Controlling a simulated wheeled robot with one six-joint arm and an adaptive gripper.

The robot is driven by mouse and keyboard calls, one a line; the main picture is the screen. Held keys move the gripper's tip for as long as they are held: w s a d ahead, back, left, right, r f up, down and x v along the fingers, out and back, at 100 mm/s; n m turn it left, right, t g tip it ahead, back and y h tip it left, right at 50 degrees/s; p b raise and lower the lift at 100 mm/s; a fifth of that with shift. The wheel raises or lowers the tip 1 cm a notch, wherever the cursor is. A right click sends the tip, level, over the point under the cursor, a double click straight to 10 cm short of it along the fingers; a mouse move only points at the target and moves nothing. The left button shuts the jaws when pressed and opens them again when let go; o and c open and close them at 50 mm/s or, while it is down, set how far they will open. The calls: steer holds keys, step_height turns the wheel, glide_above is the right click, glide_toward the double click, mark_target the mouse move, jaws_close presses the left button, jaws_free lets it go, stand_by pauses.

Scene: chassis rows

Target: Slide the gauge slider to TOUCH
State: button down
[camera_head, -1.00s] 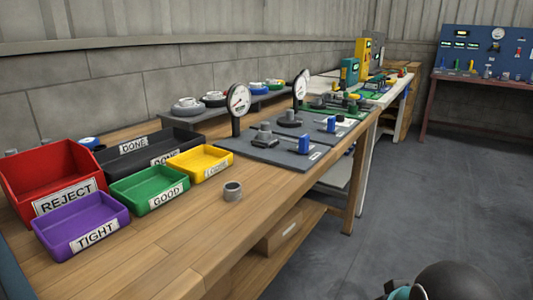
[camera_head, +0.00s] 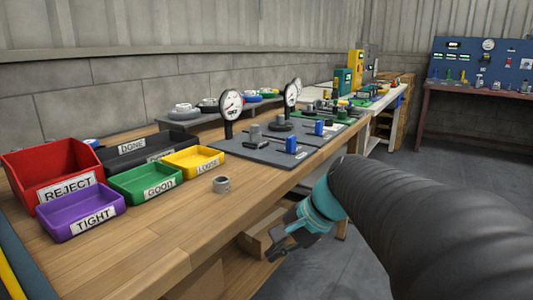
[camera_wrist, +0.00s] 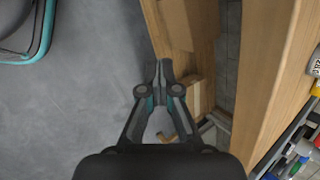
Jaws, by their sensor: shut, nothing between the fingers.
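Two dial gauges stand on dark grey plates on the wooden bench; the nearer gauge (camera_head: 231,104) and the farther gauge (camera_head: 291,94) have white faces. A blue slider block (camera_head: 291,145) stands near the front of the nearer plate (camera_head: 262,155). A second blue block (camera_head: 319,128) stands on the farther plate. Any TOUCH lettering is too small to read. My gripper (camera_head: 272,252) is shut and empty, off the bench's front edge and below its top, apart from both sliders. In the wrist view my gripper (camera_wrist: 162,68) points down past the bench edge over the floor.
A grey ring part (camera_head: 221,185) sits near the bench front. Bins for REJECT (camera_head: 30,163), TIGHT (camera_head: 80,226), GOOD (camera_head: 145,198) and LOOSE (camera_head: 193,175) stand at left. The bench edge (camera_wrist: 266,80) runs close beside my gripper. Bare bench lies in front of the bins.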

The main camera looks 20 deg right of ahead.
steer(key=w+d+r+m+t+y, duration=0.1)
steer(key=w+d+m+t+y, duration=0.1)
steer(key=w+d+m, duration=0.35)
steer(key=m+t+y+b, duration=0.2)
steer(key=m+t+y, duration=0.2)
steer(key=m+t, duration=0.55)
glide_toward(294, 147)
steer(key=shift+m+g, duration=0.5)
steer(key=shift+g, duration=0.35)
steer(key=x, duration=0.4)
steer(key=r+x, duration=0.1)
steer(key=x, duration=0.2)
steer(key=shift+w+d+r, duration=0.1)
steer(key=shift+w, duration=0.1)
steer(key=shift+w+d, duration=0.1)
